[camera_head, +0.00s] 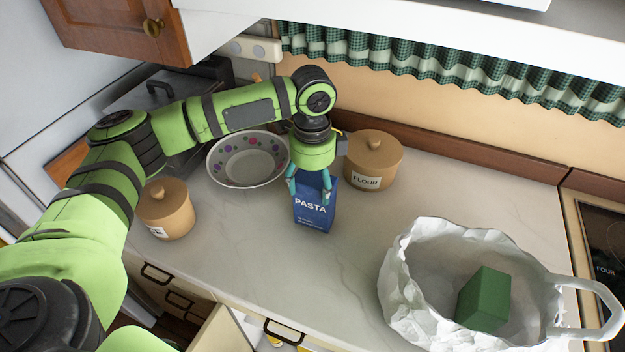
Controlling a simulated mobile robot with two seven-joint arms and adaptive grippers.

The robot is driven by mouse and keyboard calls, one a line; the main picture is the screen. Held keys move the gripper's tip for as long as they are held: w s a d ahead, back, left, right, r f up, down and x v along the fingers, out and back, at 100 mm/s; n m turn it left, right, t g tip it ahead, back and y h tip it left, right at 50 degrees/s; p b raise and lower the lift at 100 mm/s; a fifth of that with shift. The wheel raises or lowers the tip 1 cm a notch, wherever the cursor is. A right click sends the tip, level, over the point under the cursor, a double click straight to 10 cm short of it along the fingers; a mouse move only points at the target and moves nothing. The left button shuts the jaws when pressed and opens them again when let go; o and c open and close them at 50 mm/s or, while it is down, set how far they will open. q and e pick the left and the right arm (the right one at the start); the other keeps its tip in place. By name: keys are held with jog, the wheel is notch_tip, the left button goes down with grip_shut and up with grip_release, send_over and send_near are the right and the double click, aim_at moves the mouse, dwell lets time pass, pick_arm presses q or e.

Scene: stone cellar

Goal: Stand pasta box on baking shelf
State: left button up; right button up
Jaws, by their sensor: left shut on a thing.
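The blue pasta box (315,212) with white PASTA lettering is upright at the middle of the pale counter. My left gripper (311,186) comes down from above and is shut on the top of the box. Whether the box's base touches the counter I cannot tell for sure. My right gripper is not in view. I cannot make out which place is the baking shelf.
A flour canister (374,162) stands close right of my gripper, and a dotted bowl (249,160) close left. Another canister (166,210) is further left. A white bag (405,300) holding a green box (484,299) stands front right. Open drawers are below.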

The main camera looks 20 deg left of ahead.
pick_arm(q)
jog(key=o, duration=1.6)
jog(key=shift+o, duration=0.2)
